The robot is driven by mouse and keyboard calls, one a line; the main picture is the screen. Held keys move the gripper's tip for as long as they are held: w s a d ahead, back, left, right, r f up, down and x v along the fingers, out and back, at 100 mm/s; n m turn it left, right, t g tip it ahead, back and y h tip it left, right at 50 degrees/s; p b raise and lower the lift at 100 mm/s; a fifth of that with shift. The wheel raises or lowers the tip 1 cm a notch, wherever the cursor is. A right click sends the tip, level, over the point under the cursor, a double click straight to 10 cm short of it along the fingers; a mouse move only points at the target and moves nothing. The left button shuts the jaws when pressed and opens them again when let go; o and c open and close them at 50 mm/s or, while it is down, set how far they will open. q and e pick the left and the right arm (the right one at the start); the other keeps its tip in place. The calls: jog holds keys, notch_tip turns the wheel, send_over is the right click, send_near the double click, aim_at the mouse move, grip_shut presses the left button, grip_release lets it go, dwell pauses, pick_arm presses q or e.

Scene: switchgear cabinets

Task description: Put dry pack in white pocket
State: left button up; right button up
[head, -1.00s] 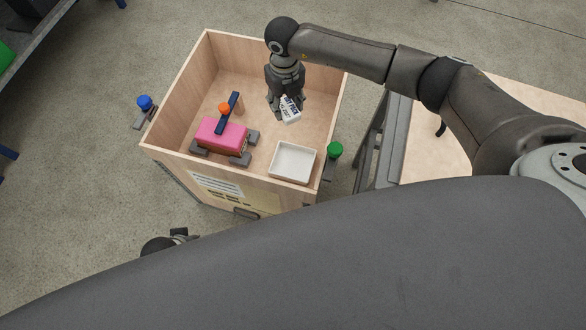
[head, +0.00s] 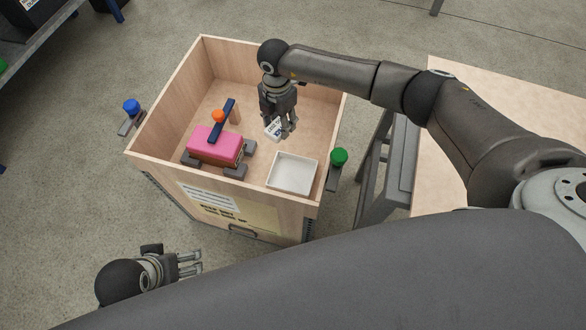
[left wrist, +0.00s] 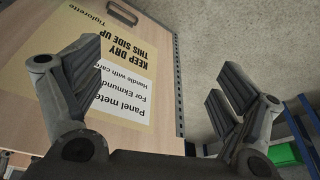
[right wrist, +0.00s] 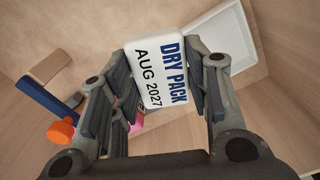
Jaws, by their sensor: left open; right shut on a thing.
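The dry pack (right wrist: 158,76), a white packet printed "DRY PACK AUG 2027", is held between the fingers of my right gripper (right wrist: 160,95). In the head view the pack (head: 273,129) hangs below the right gripper (head: 279,128), inside the wooden crate. The white pocket (head: 293,173), an open rectangular tray, sits in the crate's near right corner, to the right of and nearer than the pack. It also shows in the right wrist view (right wrist: 222,45). My left gripper (head: 200,262) is open and empty, outside the crate; its fingers show in the left wrist view (left wrist: 155,90).
The wooden crate (head: 165,105) has raised walls and a label on its front. Inside, a pink block (head: 214,146) with a dark blue bar and orange knob sits among grey supports. A green knob (head: 338,157) and a blue knob (head: 131,106) flank the crate. A table stands right.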

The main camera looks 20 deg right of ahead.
jog(key=s+f, duration=0.2)
jog(key=s, duration=0.1)
jog(key=s+f, duration=0.5)
jog(key=s, duration=0.1)
jog(key=shift+d+f+b, duration=0.2)
jog(key=shift+d+b, duration=0.15)
pick_arm(q)
jog(key=shift+b+v, duration=0.45)
jog(key=shift+v, duration=0.55)
pick_arm(e)
jog(key=shift+s+f, duration=0.15)
jog(key=shift+f, duration=1.6)
pick_arm(q)
jog(key=shift+s+a+f, duration=0.1)
pick_arm(e)
jog(key=shift+f, duration=0.1)
jog(key=o, duration=1)
jog(key=shift+o, duration=0.2)
